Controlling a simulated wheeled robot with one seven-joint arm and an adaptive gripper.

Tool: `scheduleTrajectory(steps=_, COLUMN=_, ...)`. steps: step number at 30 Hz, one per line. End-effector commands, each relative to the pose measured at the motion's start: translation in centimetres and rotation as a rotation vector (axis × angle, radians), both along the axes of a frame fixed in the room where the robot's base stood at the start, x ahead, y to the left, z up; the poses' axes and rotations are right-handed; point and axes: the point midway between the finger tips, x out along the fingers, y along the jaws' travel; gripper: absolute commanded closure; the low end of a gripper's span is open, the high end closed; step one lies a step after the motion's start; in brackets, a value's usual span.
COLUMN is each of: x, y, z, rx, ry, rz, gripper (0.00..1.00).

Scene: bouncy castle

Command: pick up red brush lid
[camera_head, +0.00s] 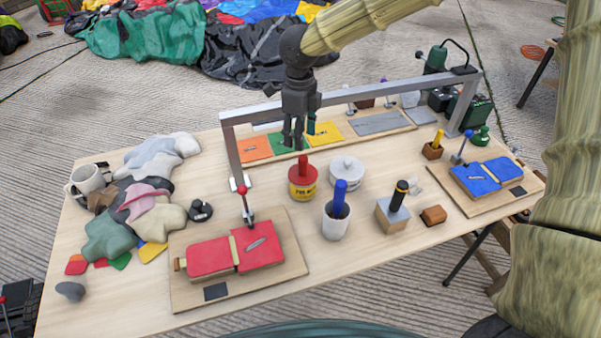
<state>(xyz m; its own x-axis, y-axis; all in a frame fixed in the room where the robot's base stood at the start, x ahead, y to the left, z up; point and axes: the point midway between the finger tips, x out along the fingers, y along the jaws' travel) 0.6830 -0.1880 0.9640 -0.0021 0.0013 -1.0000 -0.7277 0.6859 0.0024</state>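The red brush lid (303,174) has an upright knob-like handle and sits on a yellow tin (302,191) with dark lettering, near the middle of the table. My gripper (294,146) points down from the dark wrist, just above and slightly left of the lid's handle in the picture. Its dark fingers look apart, with nothing seen between them. The fingertips appear close to the handle top, but I cannot tell the depth between them. The lid is fully visible.
A white lidded pot (347,172) stands right of the tin, and a white cup (336,222) with a blue handle in front. A grey metal frame (350,97) spans behind. A red padded board (236,255) with a red-knobbed lever lies front left. Cloths (140,205) cover the left.

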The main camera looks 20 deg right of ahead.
Motion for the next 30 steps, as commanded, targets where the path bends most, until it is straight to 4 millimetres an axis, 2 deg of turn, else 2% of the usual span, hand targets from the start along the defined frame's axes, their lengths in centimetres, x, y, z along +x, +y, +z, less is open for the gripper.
scheduleTrajectory(steps=12, x=-0.1, y=0.2, z=-4.8, rx=-0.001, ry=0.001, rz=0.004, gripper=0.50)
scheduleTrajectory(steps=20, x=-0.3, y=0.1, z=-6.3, rx=-0.001, ry=0.001, rz=0.005, gripper=0.50)
scheduleTrajectory(steps=30, x=-1.1, y=-0.4, z=-10.3, rx=-0.002, ry=0.002, rz=0.005, gripper=0.50)
